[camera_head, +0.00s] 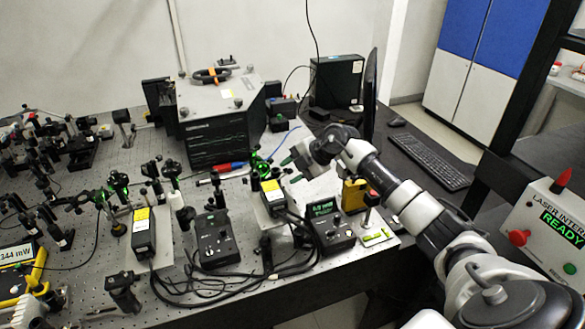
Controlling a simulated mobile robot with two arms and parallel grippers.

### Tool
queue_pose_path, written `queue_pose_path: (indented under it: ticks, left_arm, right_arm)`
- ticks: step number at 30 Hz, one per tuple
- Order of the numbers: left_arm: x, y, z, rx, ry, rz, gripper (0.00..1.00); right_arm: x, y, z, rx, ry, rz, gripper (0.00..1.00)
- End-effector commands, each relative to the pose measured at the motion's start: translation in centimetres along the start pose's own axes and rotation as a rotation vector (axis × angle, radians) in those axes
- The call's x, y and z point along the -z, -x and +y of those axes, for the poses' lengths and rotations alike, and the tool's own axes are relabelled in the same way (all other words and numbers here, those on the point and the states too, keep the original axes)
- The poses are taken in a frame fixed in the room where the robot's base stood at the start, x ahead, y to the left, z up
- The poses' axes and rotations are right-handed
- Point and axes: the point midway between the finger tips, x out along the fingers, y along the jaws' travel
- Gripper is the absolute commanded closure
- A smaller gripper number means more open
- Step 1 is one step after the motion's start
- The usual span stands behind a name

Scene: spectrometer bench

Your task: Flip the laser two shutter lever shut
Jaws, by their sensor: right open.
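Two black laser boxes with yellow labels stand on the perforated bench (205,290): one laser (144,232) at centre left and one laser (272,196) nearer the middle. I cannot tell from their labels which is laser two, and a shutter lever is too small to make out on either. My right gripper (289,168) is open and empty, reaching in from the right. In the picture its fingertips point left, just above and to the right of the middle laser; they appear apart from it. My left gripper is out of view.
Dark control boxes stand beside the lasers (215,242), (328,226), with cables running along the front. Optics mounts crowd the left. A large grey instrument (220,105) stands behind. A keyboard (425,158) and a laser interlock box (545,235) reading READY are at the right.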

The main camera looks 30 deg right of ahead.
Motion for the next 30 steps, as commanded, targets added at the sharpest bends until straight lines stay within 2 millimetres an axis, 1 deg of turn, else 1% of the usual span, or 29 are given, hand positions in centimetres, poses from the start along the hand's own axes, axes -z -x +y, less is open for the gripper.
queue_pose_path:
  ticks: [5,6,8,12,14,19,23,26,30]
  left_arm:
    - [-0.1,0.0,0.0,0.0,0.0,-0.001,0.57]
    - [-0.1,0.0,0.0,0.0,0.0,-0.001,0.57]
    - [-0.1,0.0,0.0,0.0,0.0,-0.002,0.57]
    - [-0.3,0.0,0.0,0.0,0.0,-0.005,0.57]
    - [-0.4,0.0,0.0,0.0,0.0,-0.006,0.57]
    - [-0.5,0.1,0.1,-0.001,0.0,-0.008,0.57]
    - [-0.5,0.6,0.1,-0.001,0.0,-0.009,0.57]
    - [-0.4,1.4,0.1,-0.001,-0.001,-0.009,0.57]
    - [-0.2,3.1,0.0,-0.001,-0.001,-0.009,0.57]
  right_arm:
    - [0.0,0.0,0.0,0.0,0.001,0.0,0.58]
    - [0.0,0.0,0.0,0.0,0.001,0.0,0.61]
    - [0.0,0.0,0.0,0.0,0.001,0.0,0.7]
    - [0.0,0.0,0.0,0.0,0.0,0.0,0.92]
    - [0.0,0.0,0.0,0.001,0.0,0.0,1.0]
    - [0.0,0.0,-0.1,0.004,0.001,-0.001,1.0]
    - [0.2,0.1,0.1,0.017,0.01,-0.015,1.0]
    - [0.4,0.2,0.4,0.037,0.025,-0.038,1.0]
    - [0.8,0.5,0.8,0.084,0.059,-0.092,1.0]
